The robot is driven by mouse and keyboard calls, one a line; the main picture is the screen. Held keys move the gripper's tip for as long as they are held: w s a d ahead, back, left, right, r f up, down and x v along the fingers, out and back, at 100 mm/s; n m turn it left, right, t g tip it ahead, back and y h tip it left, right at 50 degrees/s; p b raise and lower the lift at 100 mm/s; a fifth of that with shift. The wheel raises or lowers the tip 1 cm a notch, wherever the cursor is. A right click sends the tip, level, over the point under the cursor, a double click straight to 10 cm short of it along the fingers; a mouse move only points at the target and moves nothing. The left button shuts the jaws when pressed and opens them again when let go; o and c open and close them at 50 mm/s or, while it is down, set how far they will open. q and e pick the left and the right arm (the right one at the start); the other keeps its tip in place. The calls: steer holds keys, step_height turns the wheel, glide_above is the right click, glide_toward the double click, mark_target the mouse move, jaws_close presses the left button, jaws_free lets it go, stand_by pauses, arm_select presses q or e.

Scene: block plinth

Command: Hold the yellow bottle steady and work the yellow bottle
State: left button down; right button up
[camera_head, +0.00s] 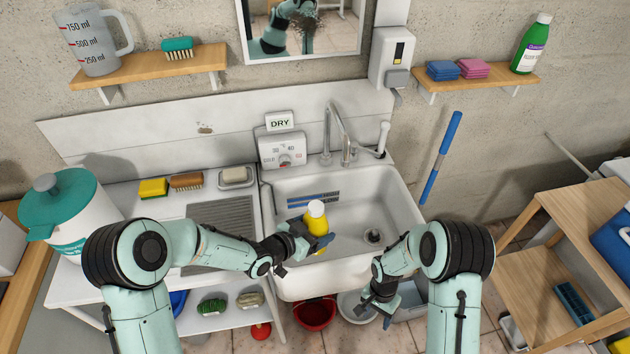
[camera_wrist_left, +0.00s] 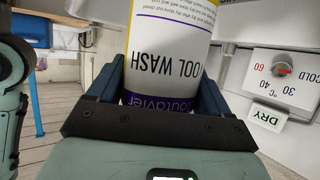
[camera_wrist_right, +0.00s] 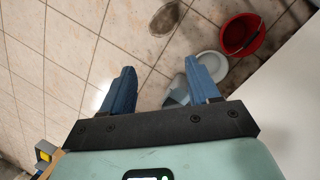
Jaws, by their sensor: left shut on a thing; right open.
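The yellow bottle (camera_head: 315,222) with a white cap is held over the front left part of the sink. My left gripper (camera_head: 318,238) is shut around it. In the left wrist view the bottle (camera_wrist_left: 165,60) fills the space between the jaws, and its label reads "OOL WASH" upside down. The cap shows only in the head view and looks closed. My right gripper (camera_head: 383,305) is low in front of the sink, away from the bottle. In the right wrist view its fingers (camera_wrist_right: 160,95) are open and empty over the floor.
The sink (camera_head: 370,190) has a tap (camera_head: 345,135) at its back. A sponge (camera_head: 153,188), a brush (camera_head: 187,180) and a soap dish (camera_head: 236,177) lie on the left counter. A red bucket (camera_wrist_right: 240,35) stands on the floor. A wooden shelf unit (camera_head: 540,250) is at right.

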steer(key=w+a+r+m+t+h, duration=0.1)
steer(key=w+r+m+t+h, duration=0.15)
steer(key=w+r, duration=0.8)
steer(key=w+a+r+m+t+h, duration=0.15)
steer(key=w+r+m, duration=0.4)
steer(key=r, duration=0.75)
step_height(320, 180, up, 15)
steer(key=g+y, duration=0.1)
steer(key=y, duration=0.3)
glide_above(315, 206)
steer(key=shift+d+f, duration=0.1)
steer(key=shift+f, duration=0.05)
steer(key=shift+s+f, duration=0.1)
steer(key=shift+f, duration=0.05)
step_height(315, 206, down, 7)
steer(key=shift+f, duration=0.2)
steer(key=c, duration=1.1)
